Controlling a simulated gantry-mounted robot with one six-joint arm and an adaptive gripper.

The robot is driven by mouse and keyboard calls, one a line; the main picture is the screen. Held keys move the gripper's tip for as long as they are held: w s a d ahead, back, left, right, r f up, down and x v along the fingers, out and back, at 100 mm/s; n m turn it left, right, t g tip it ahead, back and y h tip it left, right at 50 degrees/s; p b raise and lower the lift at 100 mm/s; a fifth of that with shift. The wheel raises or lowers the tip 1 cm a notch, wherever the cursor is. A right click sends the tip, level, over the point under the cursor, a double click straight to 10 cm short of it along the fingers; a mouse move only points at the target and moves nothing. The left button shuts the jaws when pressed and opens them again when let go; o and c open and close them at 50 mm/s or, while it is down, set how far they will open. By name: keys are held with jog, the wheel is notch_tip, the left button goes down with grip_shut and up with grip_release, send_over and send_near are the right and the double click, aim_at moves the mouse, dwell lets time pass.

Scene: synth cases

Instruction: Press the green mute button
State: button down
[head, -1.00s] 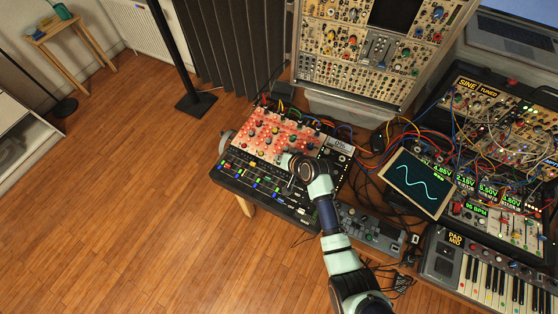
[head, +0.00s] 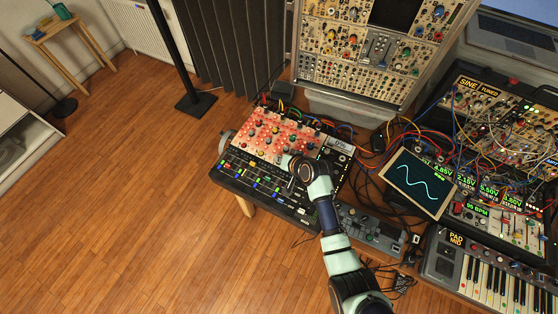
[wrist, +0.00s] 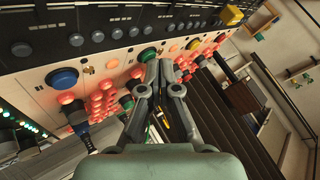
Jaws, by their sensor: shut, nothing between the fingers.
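The mixer (head: 232,171) has a red-lit upper panel with coloured knobs and a dark lower part with lit strips. In the wrist view a round green button (wrist: 147,54) sits on its pale panel, just beyond my gripper (wrist: 159,62). The fingers are shut with nothing between them. Their tips are close to the green button and overlap its edge; I cannot tell whether they touch it. In the head view my wrist hangs over the mixer's middle right and hides the fingertips and that button. No lettering on the button is readable.
A blue button (wrist: 63,78) and a yellow button (wrist: 194,44) flank the green one, with several red-lit knobs below. Patch cables run behind the mixer. A small grey device (head: 372,230), a screen with a wave (head: 418,181) and a keyboard (head: 490,279) stand to the right.

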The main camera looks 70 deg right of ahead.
dwell(0.3)
jog(key=shift+r+p, duration=0.45)
jog(key=shift+p, duration=0.1)
notch_tip(320, 180, up, 6)
jog(key=p, duration=0.6)
jog(key=shift+r, duration=0.15)
